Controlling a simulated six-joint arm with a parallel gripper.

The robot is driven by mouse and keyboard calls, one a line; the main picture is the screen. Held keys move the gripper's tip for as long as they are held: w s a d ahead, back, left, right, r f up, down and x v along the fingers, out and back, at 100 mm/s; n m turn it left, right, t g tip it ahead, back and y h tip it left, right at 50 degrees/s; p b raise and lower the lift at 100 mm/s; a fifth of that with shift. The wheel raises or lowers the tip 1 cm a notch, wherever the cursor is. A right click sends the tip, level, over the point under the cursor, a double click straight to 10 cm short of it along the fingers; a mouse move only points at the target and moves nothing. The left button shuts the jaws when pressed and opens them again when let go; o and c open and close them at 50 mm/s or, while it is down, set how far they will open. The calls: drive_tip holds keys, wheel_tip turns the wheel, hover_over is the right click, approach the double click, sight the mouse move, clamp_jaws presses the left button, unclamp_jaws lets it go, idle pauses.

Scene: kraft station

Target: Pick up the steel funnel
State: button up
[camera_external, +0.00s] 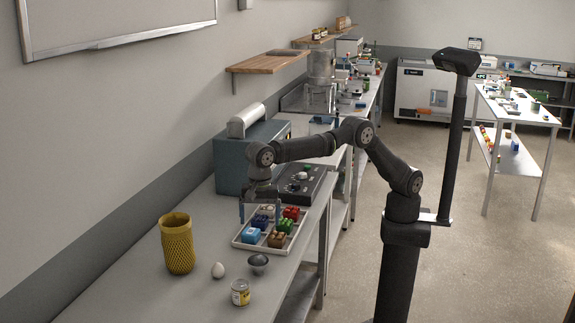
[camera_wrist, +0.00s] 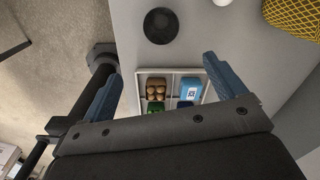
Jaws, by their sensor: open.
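A small round dark grey object (camera_external: 257,263), which looks like the steel funnel, stands on the bench in front of the tray. Its exact shape is too small to tell. In the wrist view it is a dark disc (camera_wrist: 160,26) at the top, beyond my fingertips and apart from them. My gripper (camera_external: 258,213) points down over the tray, behind the funnel. In the wrist view my gripper (camera_wrist: 162,69) has its two blue fingers wide apart, with nothing held between them.
A white divided tray (camera_external: 243,246) holds several coloured blocks below my gripper. A yellow mesh cup (camera_external: 177,243), a white egg-like object (camera_external: 218,270) and a small jar (camera_external: 240,292) stand around the funnel. A dark control box (camera_external: 302,184) is behind the tray. The bench front is clear.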

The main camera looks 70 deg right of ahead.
drive_tip(key=m, duration=0.2)
approach(258, 260)
drive_tip(key=shift+m, duration=0.4)
drive_tip(key=f, duration=0.6)
drive_tip(key=shift+d+f, duration=0.3)
drive_tip(key=shift+a+f, duration=0.2)
drive_tip(key=shift+f, duration=1.1)
drive_tip(key=shift+a+f, duration=0.2)
drive_tip(key=shift+f, duration=1.15)
drive_tip(key=c, duration=1.1)
drive_tip(key=shift+r, duration=0.1)
